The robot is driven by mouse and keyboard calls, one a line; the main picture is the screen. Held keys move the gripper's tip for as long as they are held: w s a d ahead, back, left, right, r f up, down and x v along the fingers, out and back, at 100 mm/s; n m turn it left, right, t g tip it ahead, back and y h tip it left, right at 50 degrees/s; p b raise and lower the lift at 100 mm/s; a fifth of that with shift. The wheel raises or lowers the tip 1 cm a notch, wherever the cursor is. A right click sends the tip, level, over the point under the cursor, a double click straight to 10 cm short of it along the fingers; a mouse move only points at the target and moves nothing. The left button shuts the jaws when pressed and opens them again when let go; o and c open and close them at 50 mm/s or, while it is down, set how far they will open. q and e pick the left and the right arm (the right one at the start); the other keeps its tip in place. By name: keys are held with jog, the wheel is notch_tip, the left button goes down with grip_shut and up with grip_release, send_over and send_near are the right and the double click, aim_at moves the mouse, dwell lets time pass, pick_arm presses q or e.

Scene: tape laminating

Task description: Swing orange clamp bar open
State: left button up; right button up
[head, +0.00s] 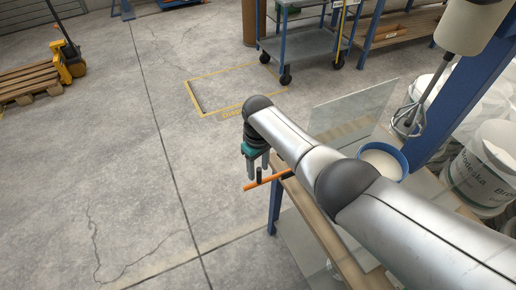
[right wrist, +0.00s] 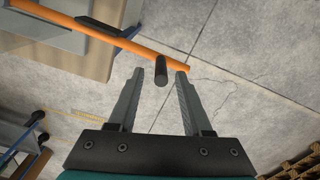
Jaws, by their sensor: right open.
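The orange clamp bar (head: 271,179) sticks out past the near-left end of the bench in the head view. In the right wrist view the bar (right wrist: 110,36) runs from the upper left to a free end just beyond the fingertips. A short black handle peg (right wrist: 161,72) stands near that end. My right gripper (head: 257,174) is over the bar's outer end. In the right wrist view its fingers (right wrist: 160,76) are open, with the peg between the fingertips and a gap on each side. My left gripper is not in view.
The bench (head: 322,232) is largely hidden behind my right arm. A blue-rimmed bowl of white material (head: 382,161) stands on it, with a mixer whisk (head: 409,120) nearby. White buckets (head: 482,165) stand at right. Open concrete floor lies left of the bench.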

notch_tip(320, 180, up, 14)
jog(key=p, duration=0.4)
jog(key=shift+r+p, duration=0.25)
jog(key=shift+p, duration=0.05)
